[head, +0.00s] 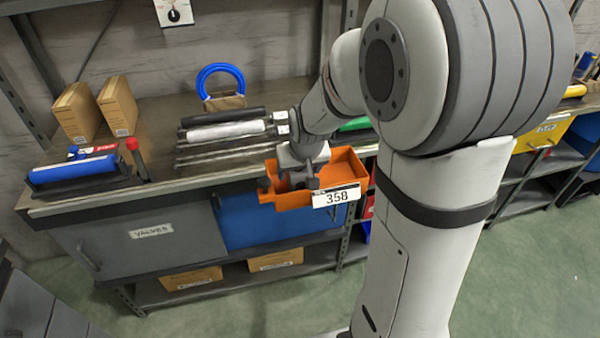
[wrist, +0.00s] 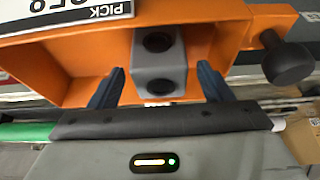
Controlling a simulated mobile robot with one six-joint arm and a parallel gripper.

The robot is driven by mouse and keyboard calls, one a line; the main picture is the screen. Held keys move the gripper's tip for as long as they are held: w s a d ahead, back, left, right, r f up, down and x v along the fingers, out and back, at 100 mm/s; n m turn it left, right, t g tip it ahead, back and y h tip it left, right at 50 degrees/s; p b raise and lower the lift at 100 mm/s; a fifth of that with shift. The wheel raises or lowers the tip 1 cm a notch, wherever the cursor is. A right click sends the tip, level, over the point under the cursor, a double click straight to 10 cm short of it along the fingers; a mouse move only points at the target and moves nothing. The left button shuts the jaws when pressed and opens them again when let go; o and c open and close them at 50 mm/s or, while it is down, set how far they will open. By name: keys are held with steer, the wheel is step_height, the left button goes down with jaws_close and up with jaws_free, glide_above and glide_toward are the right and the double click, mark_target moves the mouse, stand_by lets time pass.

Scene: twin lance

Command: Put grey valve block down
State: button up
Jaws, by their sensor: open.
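The grey valve block (wrist: 158,62), with two dark round holes in its face, sits in the orange bin (wrist: 85,77) in the wrist view. My gripper (wrist: 158,84) is open, with one dark blue finger on each side of the block and a visible gap at both sides. In the head view my gripper (head: 302,174) points down into the orange bin (head: 350,162), which carries a white label reading 358. The gripper and wrist cover most of the bin's inside there, so I cannot make out the block clearly. The block's underside is hidden.
The bin is at the bench's front edge, above a blue panel (head: 262,222). A black knob (wrist: 288,63) sticks out at the bin's side. Rods and a white roll (head: 225,131) lie left of my wrist.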

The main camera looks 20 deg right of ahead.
steer(key=v, duration=0.9)
steer(key=s+g, duration=0.2)
steer(key=s, duration=1.4)
steer(key=shift+s, duration=0.35)
steer(key=shift+a+f, duration=0.1)
steer(key=shift+r+p, duration=0.7)
steer(key=shift+p, duration=0.1)
steer(key=shift+c, duration=0.5)
